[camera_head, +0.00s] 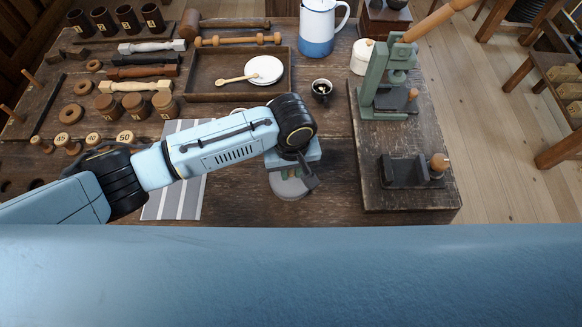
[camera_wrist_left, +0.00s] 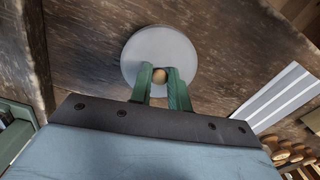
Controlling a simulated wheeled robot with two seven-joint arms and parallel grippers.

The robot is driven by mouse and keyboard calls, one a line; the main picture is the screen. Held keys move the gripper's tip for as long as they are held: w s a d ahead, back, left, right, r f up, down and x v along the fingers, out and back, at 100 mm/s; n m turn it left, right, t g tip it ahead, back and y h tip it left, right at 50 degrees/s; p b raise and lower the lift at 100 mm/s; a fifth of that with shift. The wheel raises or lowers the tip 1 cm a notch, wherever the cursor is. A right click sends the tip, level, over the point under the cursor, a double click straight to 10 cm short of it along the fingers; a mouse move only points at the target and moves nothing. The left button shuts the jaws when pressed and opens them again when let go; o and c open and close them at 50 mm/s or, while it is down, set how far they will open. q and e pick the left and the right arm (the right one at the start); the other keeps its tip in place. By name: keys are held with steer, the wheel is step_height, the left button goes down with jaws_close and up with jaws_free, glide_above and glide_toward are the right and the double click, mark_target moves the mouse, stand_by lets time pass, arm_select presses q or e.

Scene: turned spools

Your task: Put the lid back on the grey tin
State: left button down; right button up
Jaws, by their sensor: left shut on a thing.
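The grey round lid (camera_wrist_left: 160,45) with a small wooden knob (camera_wrist_left: 159,75) fills the upper middle of the left wrist view. My left gripper (camera_wrist_left: 160,82) has its two green fingers shut on the knob, one on each side. In the head view the lid (camera_head: 286,190) shows below my left gripper (camera_head: 295,178), over the table's front middle, partly covered by the hand. I cannot make out the grey tin separately; whether it is under the lid is hidden. My right gripper is not in view.
A striped grey cloth (camera_head: 185,205) lies left of the lid, partly under my left arm. The wooden board (camera_head: 400,150) with a green press (camera_head: 388,80) stands to the right. A small dark cup (camera_head: 322,92) and a shallow tray (camera_head: 215,95) are behind.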

arm_select(q)
steer(key=shift+f+p, duration=0.15)
steer(key=shift+p, duration=0.9)
stand_by(0.9)
steer(key=c, duration=1.3)
jaws_free()
steer(key=shift+o, duration=0.7)
steer(key=o, duration=0.4)
steer(key=shift+r+p, duration=3.5)
steer(key=shift+p, duration=1)
